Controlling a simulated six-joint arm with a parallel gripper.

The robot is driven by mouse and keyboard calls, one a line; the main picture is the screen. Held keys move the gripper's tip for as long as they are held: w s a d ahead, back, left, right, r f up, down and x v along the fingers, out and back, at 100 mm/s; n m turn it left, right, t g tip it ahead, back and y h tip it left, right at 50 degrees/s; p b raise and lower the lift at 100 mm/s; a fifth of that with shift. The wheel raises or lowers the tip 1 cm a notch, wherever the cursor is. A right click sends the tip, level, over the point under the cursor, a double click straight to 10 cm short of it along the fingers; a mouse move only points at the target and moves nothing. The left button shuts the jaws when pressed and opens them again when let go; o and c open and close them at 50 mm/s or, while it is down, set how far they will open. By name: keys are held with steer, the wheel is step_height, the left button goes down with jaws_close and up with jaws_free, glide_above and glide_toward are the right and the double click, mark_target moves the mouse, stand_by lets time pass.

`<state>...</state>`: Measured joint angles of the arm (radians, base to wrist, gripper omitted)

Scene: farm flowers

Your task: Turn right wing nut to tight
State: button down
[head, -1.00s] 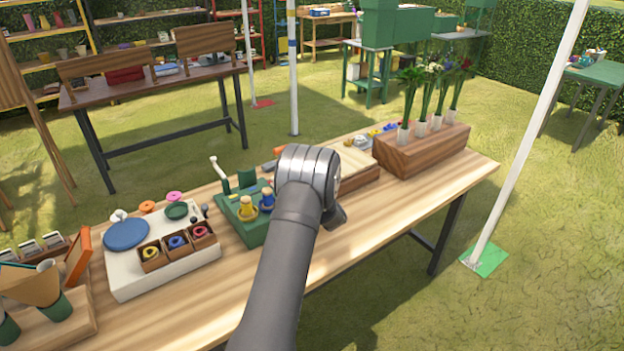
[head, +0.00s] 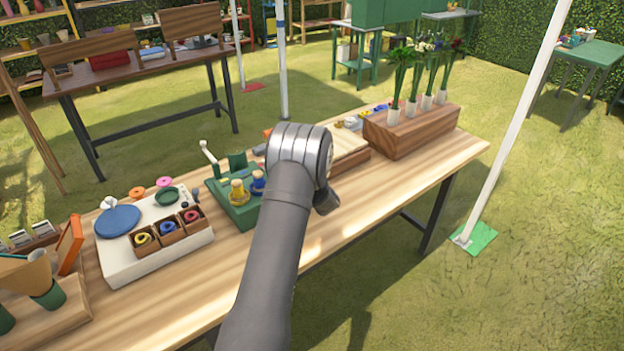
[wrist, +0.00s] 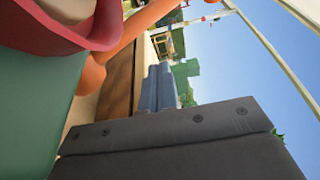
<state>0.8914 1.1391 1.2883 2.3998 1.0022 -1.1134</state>
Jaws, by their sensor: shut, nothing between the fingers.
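A green fixture (head: 236,211) stands on the wooden table in the head view. It carries a yellow knob-like part (head: 239,191) and, to its right, a blue one (head: 258,182), partly covered by my arm. I cannot tell which part is the right wing nut, or how tight it is. In the head view my gripper is hidden by my arm, whose end is just right of the fixture. The wrist view shows my gripper (wrist: 158,88) shut and empty. Close by on its left are a green surface (wrist: 35,110), a dark red rounded part (wrist: 60,20) and an orange rod (wrist: 130,30).
A white board (head: 150,252) with a blue disc and small wooden boxes is left of the fixture. A wooden planter (head: 410,135) with flowers stands at the far right of the table. The table's front right (head: 400,185) is clear. A white pole (head: 510,130) rises beyond.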

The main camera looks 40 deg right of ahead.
steer(key=v, duration=1.4)
steer(key=shift+s, duration=0.2)
steer(key=c, duration=2.1)
jaws_free()
steer(key=shift+s+a, duration=0.2)
steer(key=shift+s, duration=0.15)
steer(key=o, duration=0.3)
steer(key=shift+s+r, duration=0.1)
steer(key=shift+s, duration=0.05)
steer(key=o, duration=0.4)
steer(key=shift+r+n, duration=0.15)
steer(key=shift+n, duration=0.25)
steer(key=shift+c, duration=0.2)
steer(key=o, duration=0.8)
steer(key=n, duration=0.2)
steer(key=w+r+n+g, duration=0.1)
steer(key=n, duration=0.1)
steer(key=w+r+n+g, duration=0.1)
steer(key=n, duration=0.1)
steer(key=shift+d+y, duration=0.3)
steer(key=shift+d, duration=0.1)
step_height(320, 180, up, 4)
steer(key=d+n+g+h, duration=0.1)
steer(key=d+n+g, duration=0.15)
steer(key=n, duration=0.75)
steer(key=shift+g, duration=0.35)
steer(key=x, duration=1.8)
steer(key=shift+w+a+r, duration=0.2)
steer(key=shift+a+r, duration=0.05)
steer(key=shift+r, duration=0.05)
